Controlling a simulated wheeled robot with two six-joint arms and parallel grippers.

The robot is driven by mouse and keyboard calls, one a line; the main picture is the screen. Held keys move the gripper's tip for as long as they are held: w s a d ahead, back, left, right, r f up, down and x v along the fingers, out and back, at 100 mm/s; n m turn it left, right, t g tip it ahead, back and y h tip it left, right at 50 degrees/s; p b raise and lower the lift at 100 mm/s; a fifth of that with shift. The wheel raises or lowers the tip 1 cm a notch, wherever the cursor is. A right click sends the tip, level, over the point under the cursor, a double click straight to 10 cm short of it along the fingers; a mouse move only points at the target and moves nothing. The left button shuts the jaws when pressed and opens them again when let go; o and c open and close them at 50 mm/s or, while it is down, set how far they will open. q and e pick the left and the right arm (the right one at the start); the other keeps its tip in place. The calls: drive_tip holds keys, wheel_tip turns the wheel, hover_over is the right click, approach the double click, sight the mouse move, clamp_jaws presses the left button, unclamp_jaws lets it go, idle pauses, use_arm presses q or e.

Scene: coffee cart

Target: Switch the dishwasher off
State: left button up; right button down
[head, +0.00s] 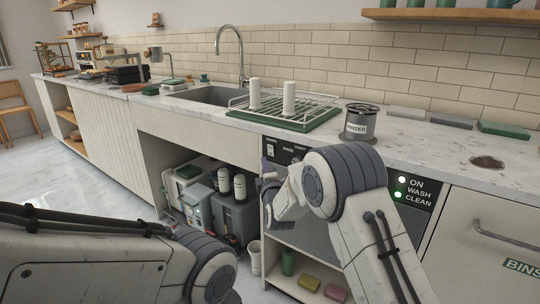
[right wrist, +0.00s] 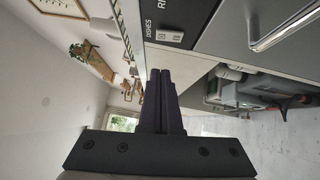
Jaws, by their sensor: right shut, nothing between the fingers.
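The dishwasher (head: 322,238) is set under the counter, with a black control panel along its top. Two lights (head: 400,187) at the panel's right end, beside the labels ON, WASH and CLEAN, are lit, at least one of them green. A small pale switch (head: 270,150) sits at the panel's left end; it also shows in the right wrist view as a rocker switch (right wrist: 169,36) by the word DISHES. My right gripper (head: 266,166) is shut and empty, just below the switch and apart from it in the wrist view. My left arm shows at the lower left, its gripper out of frame.
The counter above holds a green dish rack (head: 285,118) with two white cups and a round RINSER (head: 360,123). An open bay (head: 210,200) with machines lies left of the dishwasher. A BINS drawer (head: 490,225) with a bar handle is at the right.

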sight(268, 147)
drive_tip(key=w, duration=0.2)
drive_tip(key=w+d, duration=0.1)
drive_tip(key=w, duration=0.3)
drive_tip(key=shift+d+r+b, duration=0.15)
drive_tip(key=shift+r+b, duration=0.15)
drive_tip(key=shift+b, duration=0.05)
drive_tip(key=shift+w+d+r, duration=0.1)
drive_tip(key=shift+w+d, duration=0.1)
drive_tip(key=shift+w, duration=0.2)
